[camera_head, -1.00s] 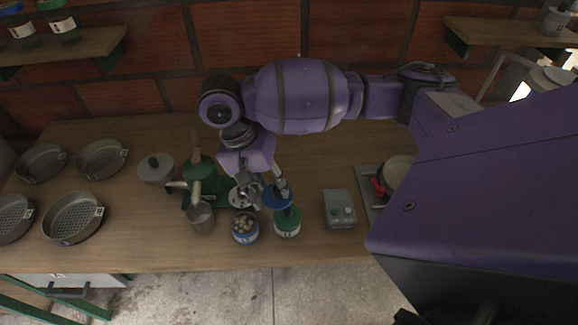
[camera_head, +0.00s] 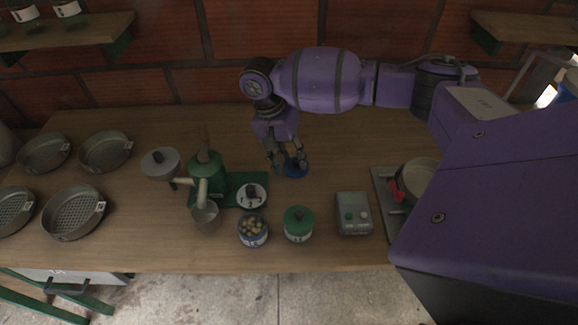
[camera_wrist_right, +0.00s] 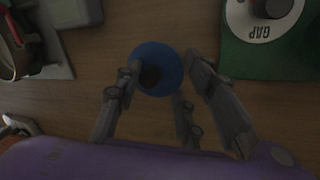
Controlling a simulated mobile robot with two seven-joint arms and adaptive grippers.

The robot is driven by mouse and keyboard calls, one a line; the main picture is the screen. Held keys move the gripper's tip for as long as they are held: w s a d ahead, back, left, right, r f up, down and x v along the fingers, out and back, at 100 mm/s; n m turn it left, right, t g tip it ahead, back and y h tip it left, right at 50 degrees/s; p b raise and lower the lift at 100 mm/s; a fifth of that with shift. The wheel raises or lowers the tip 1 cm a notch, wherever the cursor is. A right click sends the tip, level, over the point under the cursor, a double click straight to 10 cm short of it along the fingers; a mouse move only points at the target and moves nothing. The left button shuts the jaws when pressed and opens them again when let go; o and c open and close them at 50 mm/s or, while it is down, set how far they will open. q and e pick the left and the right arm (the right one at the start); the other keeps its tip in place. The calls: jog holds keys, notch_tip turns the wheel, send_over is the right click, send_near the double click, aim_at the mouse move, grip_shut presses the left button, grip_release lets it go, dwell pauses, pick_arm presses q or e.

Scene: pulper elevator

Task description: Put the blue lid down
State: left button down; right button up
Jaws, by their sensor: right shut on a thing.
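The blue lid (camera_head: 296,169) is a round disc with a dark knob, at the tabletop behind the green-lidded jar; it also shows in the wrist view (camera_wrist_right: 160,56). My right gripper (camera_head: 287,160) points down over the lid and is shut on it, with its fingers around the knob in the wrist view (camera_wrist_right: 160,80). I cannot tell whether the lid touches the wood or hangs just above it. An open jar with a blue band (camera_head: 253,238) holds pale round pieces and stands nearer the front edge. My left gripper is not in view.
The green pulper (camera_head: 206,170) with its dial base (camera_head: 252,195) stands left of the lid. The green-lidded jar (camera_head: 298,225) and grey control box (camera_head: 353,213) stand in front. A pot (camera_head: 420,175) is at right, sieves (camera_head: 74,212) at left. Bare wood surrounds the lid.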

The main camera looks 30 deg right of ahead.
aim_at(288, 161)
jog(key=shift+w+d+f, duration=0.2)
jog(key=shift+w+f, duration=0.1)
jog(key=shift+f, duration=0.1)
jog(key=shift+w+d+f+b, duration=0.1)
jog(key=shift+w+f+b, duration=0.05)
jog(key=shift+f, duration=0.75)
jog(key=shift+w+d+f+b, duration=0.1)
jog(key=shift+f+b, duration=0.05)
jog(key=shift+f, duration=0.75)
jog(key=shift+f, duration=0.25)
jog(key=shift+f, duration=0.3)
jog(key=o, duration=0.9)
jog(key=shift+c, duration=0.2)
